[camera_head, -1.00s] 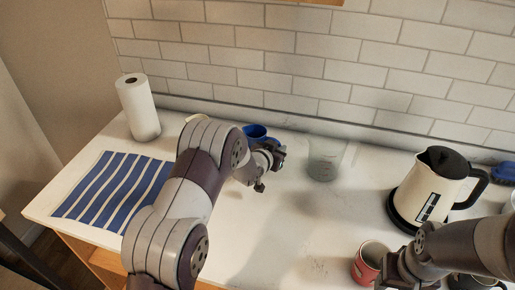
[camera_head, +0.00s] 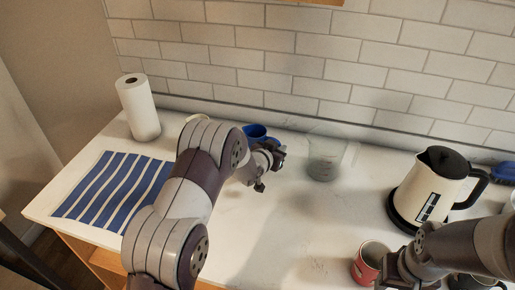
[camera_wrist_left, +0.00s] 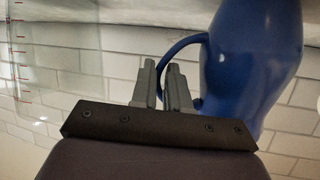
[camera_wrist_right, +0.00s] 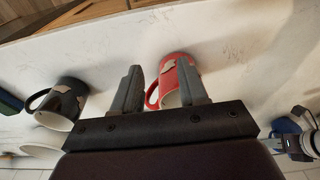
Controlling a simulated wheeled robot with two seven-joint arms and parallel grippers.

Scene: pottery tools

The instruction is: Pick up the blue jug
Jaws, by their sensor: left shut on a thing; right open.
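The blue jug (camera_head: 255,131) stands at the back of the counter, mostly hidden behind my left arm in the head view. In the left wrist view the blue jug (camera_wrist_left: 250,60) fills the right side, with its curved handle reaching toward the fingers. My left gripper (camera_wrist_left: 165,75) is shut on the jug's handle; it also shows in the head view (camera_head: 270,160). My right gripper (camera_wrist_right: 157,75) is open and empty, over the front right of the counter by a red mug (camera_wrist_right: 180,78).
A clear glass beaker (camera_head: 324,160) stands right of the jug. A kettle (camera_head: 432,188) is at the right, a paper roll (camera_head: 138,107) at the back left beside a striped cloth (camera_head: 112,190). A dark mug (camera_wrist_right: 66,100) is near my right gripper. The middle counter is clear.

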